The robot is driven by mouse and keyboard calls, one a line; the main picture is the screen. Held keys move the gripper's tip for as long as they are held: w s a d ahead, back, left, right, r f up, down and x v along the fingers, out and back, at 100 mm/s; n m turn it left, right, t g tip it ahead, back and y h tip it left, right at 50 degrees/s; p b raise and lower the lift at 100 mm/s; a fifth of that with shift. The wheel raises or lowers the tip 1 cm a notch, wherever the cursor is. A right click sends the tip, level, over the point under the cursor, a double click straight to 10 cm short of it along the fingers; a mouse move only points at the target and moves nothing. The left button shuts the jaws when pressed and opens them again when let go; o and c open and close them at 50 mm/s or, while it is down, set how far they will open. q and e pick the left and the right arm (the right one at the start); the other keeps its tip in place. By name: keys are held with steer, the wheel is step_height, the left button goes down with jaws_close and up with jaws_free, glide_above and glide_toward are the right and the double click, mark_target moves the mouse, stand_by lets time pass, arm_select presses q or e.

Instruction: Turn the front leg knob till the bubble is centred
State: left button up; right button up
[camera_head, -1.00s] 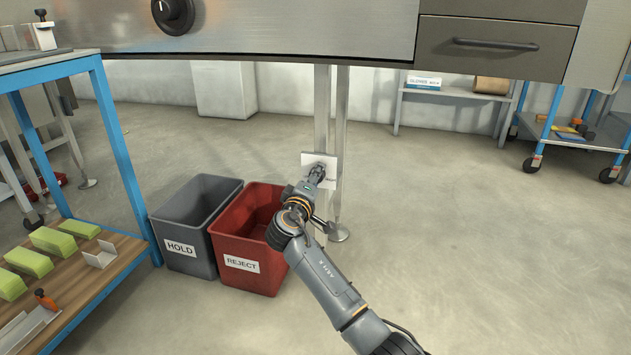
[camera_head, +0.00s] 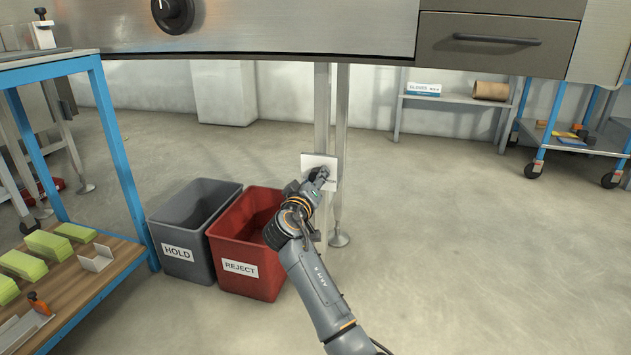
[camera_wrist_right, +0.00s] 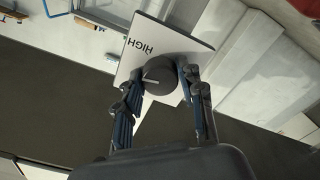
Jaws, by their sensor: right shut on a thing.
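A white plate (camera_head: 308,160) is fixed on the machine's front leg (camera_head: 322,105). In the right wrist view the plate (camera_wrist_right: 180,40) reads "HIGH" and carries a round dark knob (camera_wrist_right: 160,75) with a pale pointer line. My right gripper (camera_wrist_right: 158,84) is shut on the knob, one finger on each side of it. In the head view my right gripper (camera_head: 318,174) reaches the plate from below and covers the knob. No bubble level can be made out in either view. My left gripper is not in view.
A grey HOLD bin (camera_head: 172,265) and a red REJECT bin (camera_head: 228,285) stand left of my right arm. A blue-framed bench (camera_head: 118,150) is at the left. The floor at right is clear up to a back shelf (camera_head: 455,100) and blue cart (camera_head: 570,145).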

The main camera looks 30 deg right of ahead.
steer(key=shift+f, duration=0.1)
steer(key=o, duration=1.2)
steer(key=v, duration=0.7)
steer(key=shift+s+a, duration=0.15)
steer(key=shift+a, duration=0.1)
